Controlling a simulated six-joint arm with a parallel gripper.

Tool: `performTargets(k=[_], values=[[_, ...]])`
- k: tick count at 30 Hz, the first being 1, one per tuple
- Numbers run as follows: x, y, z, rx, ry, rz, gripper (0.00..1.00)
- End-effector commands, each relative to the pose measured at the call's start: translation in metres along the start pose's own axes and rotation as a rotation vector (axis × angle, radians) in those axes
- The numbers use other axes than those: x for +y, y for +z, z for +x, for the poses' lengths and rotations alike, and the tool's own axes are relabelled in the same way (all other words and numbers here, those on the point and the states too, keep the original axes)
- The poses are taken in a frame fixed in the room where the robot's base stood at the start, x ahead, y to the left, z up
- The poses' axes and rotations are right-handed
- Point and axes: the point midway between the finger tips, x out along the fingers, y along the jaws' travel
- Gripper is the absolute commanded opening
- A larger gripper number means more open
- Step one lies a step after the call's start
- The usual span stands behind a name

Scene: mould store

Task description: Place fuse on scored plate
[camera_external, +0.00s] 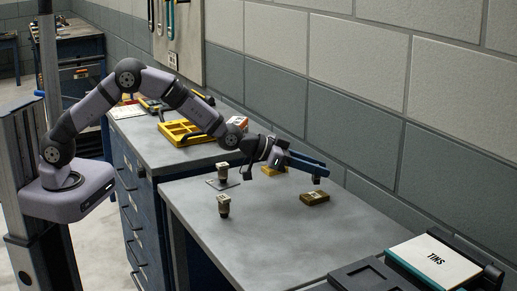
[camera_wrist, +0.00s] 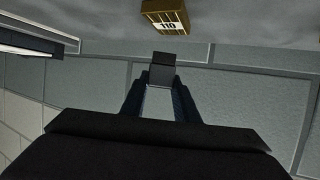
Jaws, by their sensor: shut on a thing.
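My gripper (camera_external: 317,180) reaches over the right part of the table in the external view. In the wrist view its fingers (camera_wrist: 163,85) close together on a small dark block (camera_wrist: 163,59), held at the tips. I cannot tell for sure that this block is the fuse. It hangs just above a brown block (camera_external: 314,198) on the table, apart from it as far as I can see. The brown block reads "110" in the wrist view (camera_wrist: 165,14).
A dark brown cup-like piece (camera_external: 223,206) stands on the table, and a similar one (camera_external: 222,171) stands at the thin plate. A yellow block (camera_external: 270,171) lies under my forearm. A box marked "TINS" (camera_external: 434,262) is at front right. The table's front middle is clear.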

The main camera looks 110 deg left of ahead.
Motion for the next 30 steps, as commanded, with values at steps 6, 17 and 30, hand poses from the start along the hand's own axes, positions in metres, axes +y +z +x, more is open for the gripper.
performTargets(k=[6,17,30], values=[[0.000,0.019,0.007,-0.004,0.000,0.000,0.06],[0.000,0.034,0.014,0.001,0.001,0.000,0.06],[0.000,0.036,0.015,-0.001,0.001,0.000,0.46]])
